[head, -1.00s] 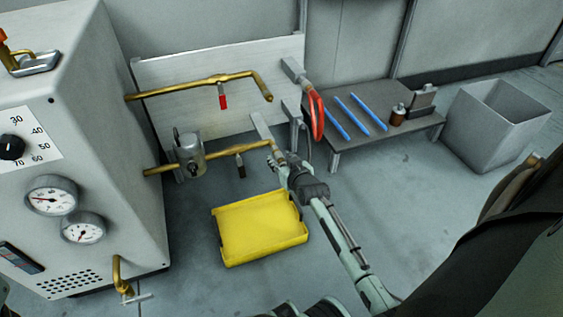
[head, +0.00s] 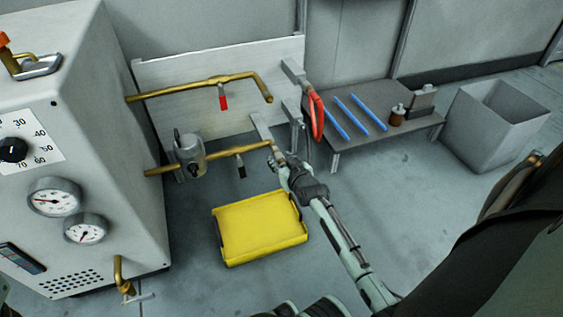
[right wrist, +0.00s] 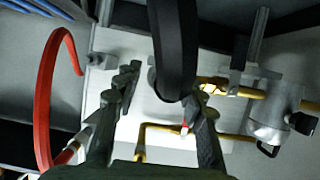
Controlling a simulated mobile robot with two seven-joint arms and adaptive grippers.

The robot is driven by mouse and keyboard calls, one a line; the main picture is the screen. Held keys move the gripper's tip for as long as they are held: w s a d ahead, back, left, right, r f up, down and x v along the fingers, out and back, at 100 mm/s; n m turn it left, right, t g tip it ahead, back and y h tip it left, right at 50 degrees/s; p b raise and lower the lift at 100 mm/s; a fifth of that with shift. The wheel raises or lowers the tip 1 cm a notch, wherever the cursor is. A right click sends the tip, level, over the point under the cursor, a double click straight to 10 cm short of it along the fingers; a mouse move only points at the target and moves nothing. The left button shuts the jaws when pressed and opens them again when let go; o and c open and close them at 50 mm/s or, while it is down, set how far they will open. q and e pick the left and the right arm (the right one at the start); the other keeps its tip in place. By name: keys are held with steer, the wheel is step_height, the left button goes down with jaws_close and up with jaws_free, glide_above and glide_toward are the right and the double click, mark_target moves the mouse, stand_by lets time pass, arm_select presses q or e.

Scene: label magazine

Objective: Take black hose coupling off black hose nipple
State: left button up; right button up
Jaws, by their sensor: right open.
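My right gripper (head: 279,157) is at the open end of the lower brass pipe (head: 230,153), beside the bracket on the white panel. In the right wrist view the gripper (right wrist: 160,95) is open, with one finger on each side of the black hose (right wrist: 174,45). The hose runs down from the top, close to the camera. The lower brass pipe (right wrist: 235,90) ends behind the right finger. The black coupling and nipple are hidden or too dark to tell apart, and I cannot tell whether the fingers touch them. My left gripper is out of view.
A red hose (head: 316,115) hangs on the bracket near the gripper. A yellow tray (head: 262,228) lies on the floor below. A low table (head: 400,135) with blue rods stands to the right, beside a grey bin (head: 470,130). A grey cabinet (head: 120,150) with gauges stands left.

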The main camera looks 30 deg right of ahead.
stand_by(0.3)
jaws_close()
steer(key=shift+s+a+r+p, duration=0.1)
steer(key=shift+s+a+p, duration=0.15)
steer(key=shift+s+p, duration=0.65)
steer(key=shift+s+a+p, duration=0.25)
steer(key=shift+s+p, duration=0.4)
steer(key=shift+s, duration=0.4)
steer(key=shift+s+a+p, duration=0.2)
steer(key=shift+s+p, duration=0.4)
steer(key=shift+s, duration=0.35)
